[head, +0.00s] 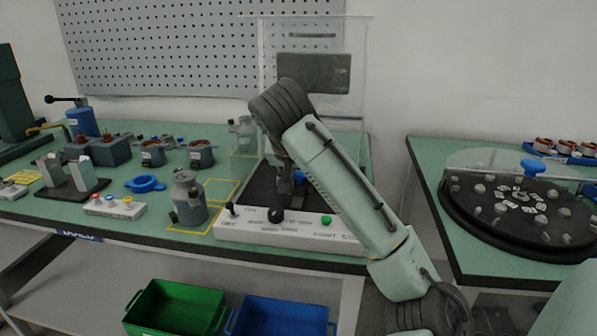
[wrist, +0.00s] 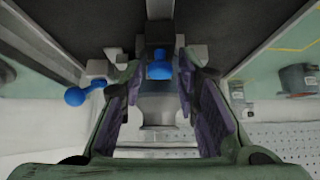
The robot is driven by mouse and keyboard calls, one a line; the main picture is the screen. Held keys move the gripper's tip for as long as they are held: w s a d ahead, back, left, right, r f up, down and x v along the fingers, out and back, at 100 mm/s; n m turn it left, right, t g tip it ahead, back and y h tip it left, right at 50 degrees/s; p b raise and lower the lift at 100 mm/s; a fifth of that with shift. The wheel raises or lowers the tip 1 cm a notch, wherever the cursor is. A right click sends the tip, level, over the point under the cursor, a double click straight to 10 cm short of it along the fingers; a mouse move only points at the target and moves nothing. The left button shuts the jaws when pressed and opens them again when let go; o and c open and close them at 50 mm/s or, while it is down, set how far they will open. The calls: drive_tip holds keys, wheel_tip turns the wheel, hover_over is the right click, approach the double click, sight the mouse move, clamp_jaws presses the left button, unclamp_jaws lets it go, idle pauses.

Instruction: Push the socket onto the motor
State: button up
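In the head view my gripper (head: 290,178) is inside the clear test booth, low over its dark floor, partly hidden by my arm. In the wrist view the two fingers of my gripper (wrist: 159,72) stand apart. Between them, farther off, a small blue part (wrist: 159,66) sits on a grey and black block, perhaps the socket. A grey, round-bodied piece (wrist: 158,108), perhaps the motor, shows just below it. I cannot tell whether these two touch.
A blue ball-ended lever (wrist: 76,96) stands left of the fingers. The white control panel (head: 290,229) fronts the booth. A grey motor-like unit (head: 188,198) stands on the bench to its left, near a blue ring (head: 145,184). The right table holds a round dark tray (head: 470,222).

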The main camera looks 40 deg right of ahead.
drive_tip(key=p+v, duration=0.2)
drive_tip(key=v, duration=0.1)
drive_tip(key=shift+r, duration=0.25)
drive_tip(key=p+v, duration=0.2)
drive_tip(key=p, duration=0.1)
drive_tip(key=shift+s+a+r, duration=0.15)
drive_tip(key=shift+s+a, duration=0.05)
drive_tip(key=shift+a, duration=0.05)
idle(0.4)
